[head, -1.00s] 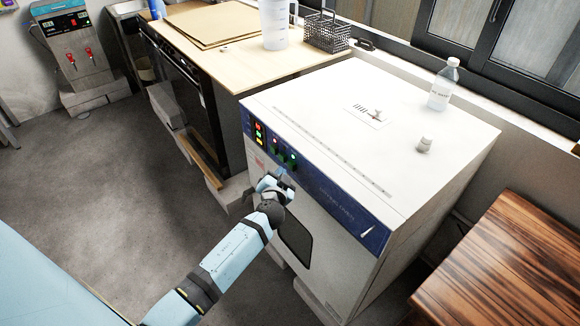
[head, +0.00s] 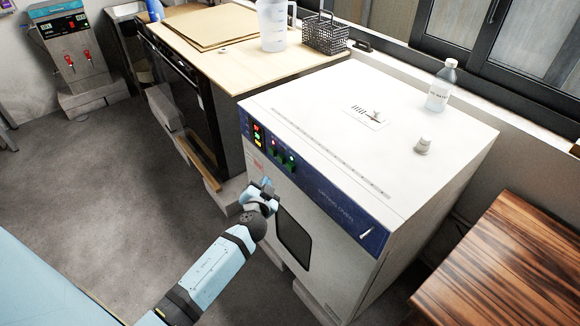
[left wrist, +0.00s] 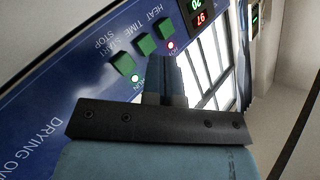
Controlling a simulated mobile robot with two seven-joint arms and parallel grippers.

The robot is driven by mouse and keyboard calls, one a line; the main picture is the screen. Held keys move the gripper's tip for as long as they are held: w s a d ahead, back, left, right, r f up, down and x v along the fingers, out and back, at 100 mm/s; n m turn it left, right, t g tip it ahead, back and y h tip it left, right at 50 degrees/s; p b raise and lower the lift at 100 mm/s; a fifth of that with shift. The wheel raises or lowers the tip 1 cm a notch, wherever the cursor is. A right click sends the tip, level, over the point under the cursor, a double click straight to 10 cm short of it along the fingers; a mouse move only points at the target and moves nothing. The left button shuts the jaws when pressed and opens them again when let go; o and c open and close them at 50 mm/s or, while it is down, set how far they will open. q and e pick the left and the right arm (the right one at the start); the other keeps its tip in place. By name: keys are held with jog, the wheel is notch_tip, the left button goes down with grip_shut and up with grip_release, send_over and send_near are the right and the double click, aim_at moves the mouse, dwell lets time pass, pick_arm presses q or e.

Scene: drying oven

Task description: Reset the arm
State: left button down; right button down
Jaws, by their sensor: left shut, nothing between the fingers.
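My left gripper (head: 266,183) is shut and empty in front of the drying oven (head: 440,130), just below its blue control panel (head: 325,198). In the left wrist view its closed fingers (left wrist: 165,90) point toward the panel, with green buttons (left wrist: 145,44) labelled for start/stop, time and heat beside them. Two indicator lights there are lit, one red and one green-white, and red and green number displays (left wrist: 200,18) glow. I cannot tell whether the fingertips touch anything; they look apart from the panel in the head view. My right gripper is not in view.
A wooden bench (head: 190,38) with a jug (head: 272,25) and a wire basket (head: 325,34) is behind left. A striped wooden table (head: 510,265) is at right. Grey floor (head: 95,180) at left is clear.

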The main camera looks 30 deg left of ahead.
pick_arm(q)
jog(key=shift+s, duration=0.1)
jog(key=s+d+r+g+h+p, duration=0.1)
jog(key=s+d+h+p, duration=0.3)
jog(key=s+d, duration=0.4)
jog(key=s+d+r+g+h+p, duration=0.2)
jog(key=s+d+h+p, duration=0.3)
jog(key=s, duration=1.1)
jog(key=d+g+p, duration=0.1)
jog(key=d+p, duration=0.1)
jog(key=d, duration=0.2)
jog(key=shift+s+d+h, duration=0.2)
jog(key=shift+s+h, duration=0.1)
jog(key=shift+s, duration=0.05)
